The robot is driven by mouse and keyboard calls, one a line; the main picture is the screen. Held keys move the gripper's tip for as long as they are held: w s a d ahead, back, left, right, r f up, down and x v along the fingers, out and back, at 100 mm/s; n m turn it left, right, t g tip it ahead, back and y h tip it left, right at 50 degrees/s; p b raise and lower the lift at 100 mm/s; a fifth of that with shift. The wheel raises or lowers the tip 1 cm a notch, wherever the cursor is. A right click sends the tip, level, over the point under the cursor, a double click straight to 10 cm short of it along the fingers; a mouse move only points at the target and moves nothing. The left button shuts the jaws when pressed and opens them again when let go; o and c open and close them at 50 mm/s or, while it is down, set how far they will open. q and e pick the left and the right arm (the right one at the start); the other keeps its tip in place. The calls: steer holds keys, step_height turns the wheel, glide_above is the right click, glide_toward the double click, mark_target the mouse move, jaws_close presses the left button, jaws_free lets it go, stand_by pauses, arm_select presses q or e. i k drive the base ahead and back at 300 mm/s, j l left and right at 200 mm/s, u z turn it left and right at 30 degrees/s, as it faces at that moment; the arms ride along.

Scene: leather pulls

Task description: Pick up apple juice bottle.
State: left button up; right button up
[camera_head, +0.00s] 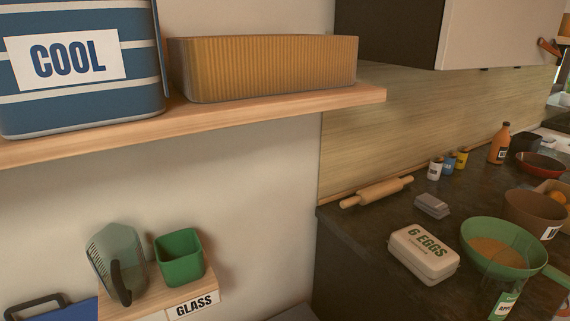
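A bottle with a green and white label (505,307) reading "APP..." stands at the bottom right, on the dark counter in front of the green bowl. It looks see-through, its upper part is hard to make out against the bowl, and its base is cut off by the frame edge. An orange-brown bottle (499,146) with a white label stands farther back near the wall. Neither of my grippers is in view.
The dark counter (365,235) holds a green bowl (510,243), egg carton (423,254), rolling pin (376,192), small tins and brown bowl (534,212). A wooden shelf (200,116) juts out at upper left.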

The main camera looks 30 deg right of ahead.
mark_target(507, 272)
steer(key=z, duration=2.3)
steer(key=i+l+u, duration=0.2)
steer(key=u, duration=0.45)
steer(key=j+u, duration=0.15)
steer(key=u, duration=0.35)
steer(key=k+j+u, duration=0.1)
steer(key=u, duration=0.35)
steer(key=j+u, duration=0.1)
steer(key=u, duration=0.4)
steer(key=j+z, duration=0.15)
steer(key=z, duration=1.95)
steer(key=l+u, duration=0.35)
